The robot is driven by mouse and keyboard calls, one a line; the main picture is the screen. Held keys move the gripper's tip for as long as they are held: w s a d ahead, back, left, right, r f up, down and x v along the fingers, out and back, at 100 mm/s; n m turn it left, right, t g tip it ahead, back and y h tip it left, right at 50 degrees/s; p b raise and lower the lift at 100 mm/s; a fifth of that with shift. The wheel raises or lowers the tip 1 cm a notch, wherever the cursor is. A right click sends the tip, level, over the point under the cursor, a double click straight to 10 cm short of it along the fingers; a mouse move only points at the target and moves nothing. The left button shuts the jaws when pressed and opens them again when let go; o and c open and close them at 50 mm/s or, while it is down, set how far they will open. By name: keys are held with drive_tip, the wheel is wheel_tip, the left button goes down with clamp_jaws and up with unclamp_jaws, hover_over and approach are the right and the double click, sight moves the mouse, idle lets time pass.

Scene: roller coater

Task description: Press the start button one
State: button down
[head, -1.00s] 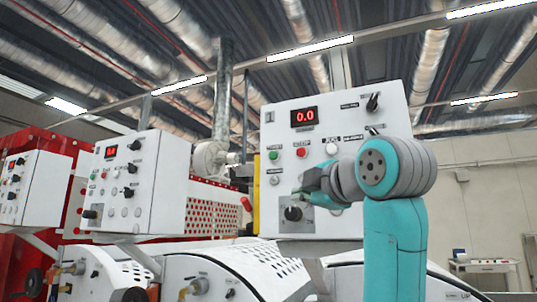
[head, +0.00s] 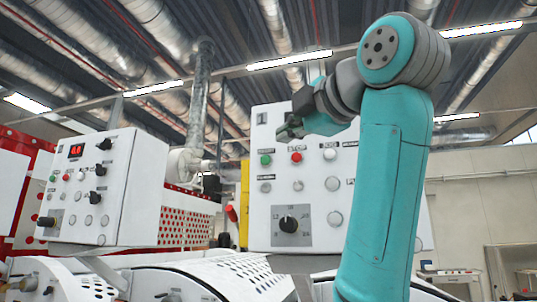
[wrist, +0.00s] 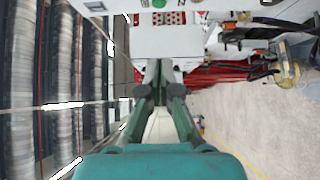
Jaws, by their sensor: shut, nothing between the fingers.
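The control panel marked 1 (head: 262,225) is a white box facing me. It carries a green button (head: 265,160), likely the start button, and a red button (head: 296,157) to its right. The green button also shows at the top edge of the wrist view (wrist: 159,3). My gripper (head: 281,132) appears just above the green button in the head view, with its dark green fingers pointing left. It is shut and empty; its fingers also show in the wrist view (wrist: 160,64). My arm hides the panel's display. I cannot tell the gap to the panel.
A black rotary knob (head: 288,224) sits low on the panel, among several white buttons. A second, similar panel (head: 128,200) with a red display stands to the left. A perforated white cover (head: 215,283) lies below. Concrete floor (wrist: 245,120) shows in the wrist view.

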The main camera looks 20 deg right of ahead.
approach(260, 160)
drive_tip(key=w+a, duration=0.3)
drive_tip(key=shift+w+d, duration=0.5)
drive_tip(key=shift+w, duration=0.25)
drive_tip(key=shift+w+d, duration=0.5)
drive_tip(key=shift+w, duration=0.3)
